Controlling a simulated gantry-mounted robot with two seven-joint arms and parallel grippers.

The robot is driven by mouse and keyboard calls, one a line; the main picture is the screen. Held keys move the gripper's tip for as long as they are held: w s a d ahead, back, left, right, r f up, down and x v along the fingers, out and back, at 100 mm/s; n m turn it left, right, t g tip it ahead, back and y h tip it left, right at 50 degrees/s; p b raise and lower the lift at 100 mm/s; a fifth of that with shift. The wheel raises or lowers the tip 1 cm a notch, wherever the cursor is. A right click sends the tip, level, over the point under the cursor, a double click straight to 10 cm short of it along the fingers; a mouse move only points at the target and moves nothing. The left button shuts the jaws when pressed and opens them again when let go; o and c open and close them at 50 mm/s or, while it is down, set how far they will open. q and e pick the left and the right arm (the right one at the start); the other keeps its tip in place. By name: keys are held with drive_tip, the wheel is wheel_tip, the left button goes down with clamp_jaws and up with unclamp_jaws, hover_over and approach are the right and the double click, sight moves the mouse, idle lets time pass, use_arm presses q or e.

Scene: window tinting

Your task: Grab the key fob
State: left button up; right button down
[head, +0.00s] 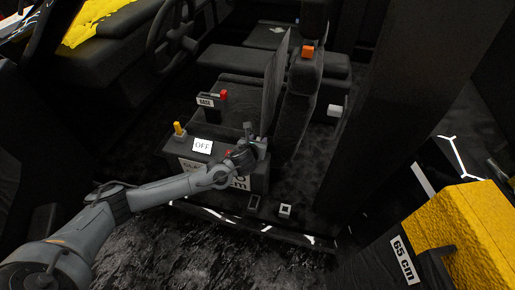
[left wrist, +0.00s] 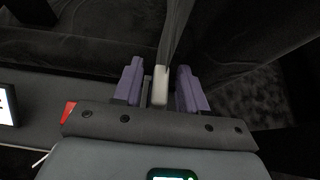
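My left gripper (head: 258,140) reaches over the dark box in front of the seats. In the left wrist view its two purple fingers (left wrist: 160,88) stand apart. A small pale grey upright piece (left wrist: 160,86) shows between them, with a gap on both sides. It may be the key fob, but I cannot tell for sure. A small dark flat item (head: 253,202) lies on the floor by the sill; it is too small to identify. My right gripper does not show.
On the box are a white "OFF" card (head: 202,146) and a yellow-topped piece (head: 179,130). A red-ended piece (head: 223,95) stands behind. A yellow block (head: 470,230) fills the lower right.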

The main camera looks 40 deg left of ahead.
use_arm(q)
clamp_jaws()
